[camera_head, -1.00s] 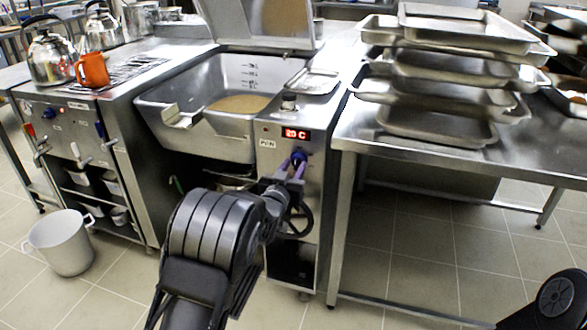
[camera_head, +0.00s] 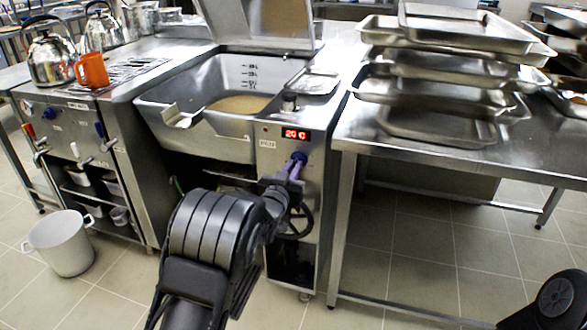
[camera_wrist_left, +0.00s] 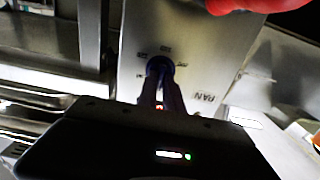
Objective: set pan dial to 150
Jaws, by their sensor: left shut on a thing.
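The pan dial (camera_head: 299,157) is a small blue knob on the steel front panel, just below a red display (camera_head: 296,134) that reads about 20 C. In the left wrist view the dial (camera_wrist_left: 160,66) sits between the purple fingers, with small marks around it on the panel. My left gripper (camera_head: 297,166) is shut on the dial, and its fingers cover part of it. The dial's pointer is too small to read. The tilting pan (camera_head: 220,110) stands open left of the panel with brownish content inside. My right gripper is out of view.
A black handwheel (camera_head: 301,220) sits below the dial, close to my left wrist. A steel table (camera_head: 450,160) with stacked trays (camera_head: 455,60) stands to the right.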

